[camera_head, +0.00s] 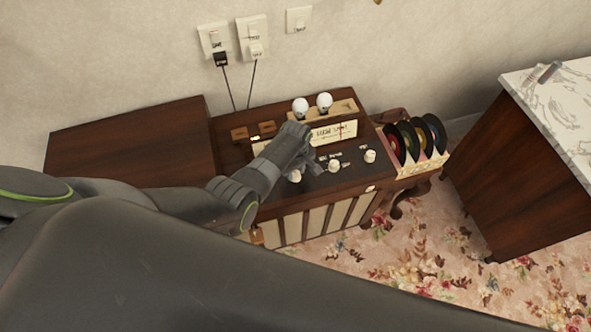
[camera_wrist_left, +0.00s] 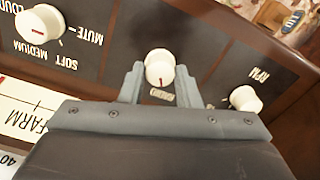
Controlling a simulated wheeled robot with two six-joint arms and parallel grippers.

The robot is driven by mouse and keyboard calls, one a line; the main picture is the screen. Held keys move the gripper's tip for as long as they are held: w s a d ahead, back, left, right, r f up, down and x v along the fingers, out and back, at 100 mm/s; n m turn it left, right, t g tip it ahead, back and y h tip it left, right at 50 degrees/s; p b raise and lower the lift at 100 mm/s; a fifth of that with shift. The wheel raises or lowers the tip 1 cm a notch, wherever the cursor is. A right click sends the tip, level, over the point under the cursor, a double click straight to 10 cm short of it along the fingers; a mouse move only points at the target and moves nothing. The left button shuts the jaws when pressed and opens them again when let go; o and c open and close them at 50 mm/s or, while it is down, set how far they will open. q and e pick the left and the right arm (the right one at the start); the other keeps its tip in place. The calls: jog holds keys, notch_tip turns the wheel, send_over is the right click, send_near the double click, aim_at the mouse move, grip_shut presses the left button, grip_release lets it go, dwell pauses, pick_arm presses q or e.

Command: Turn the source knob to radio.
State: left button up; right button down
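The radio cabinet (camera_head: 332,182) has a dark sloping panel with a row of white knobs. The middle knob, which I take as the source knob (camera_head: 334,166), also shows in the left wrist view (camera_wrist_left: 159,68), where its red mark points down the picture toward lettering too small to read surely. My left gripper (camera_head: 316,164) is over the panel by this knob. In the wrist view its two fingers (camera_wrist_left: 160,78) stand apart, one on each side of the knob; I cannot tell whether they touch it. My right gripper is not in view.
A volume knob (camera_wrist_left: 39,30) and an RPM knob (camera_wrist_left: 245,98) flank the middle one. Two white bulbs (camera_head: 312,104) stand behind the panel. A record rack (camera_head: 420,168) is at the right, then a marble-topped cabinet (camera_head: 520,170). Wall outlets (camera_head: 252,38) hold plugged cords.

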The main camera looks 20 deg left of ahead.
aim_at(295, 173)
pick_arm(q)
jog(key=o, duration=0.4)
jog(key=shift+r, duration=0.4)
notch_tip(295, 173, up, 17)
jog(key=shift+f+p, duration=0.15)
jog(key=shift+p, duration=0.5)
jog(key=shift+f, duration=0.1)
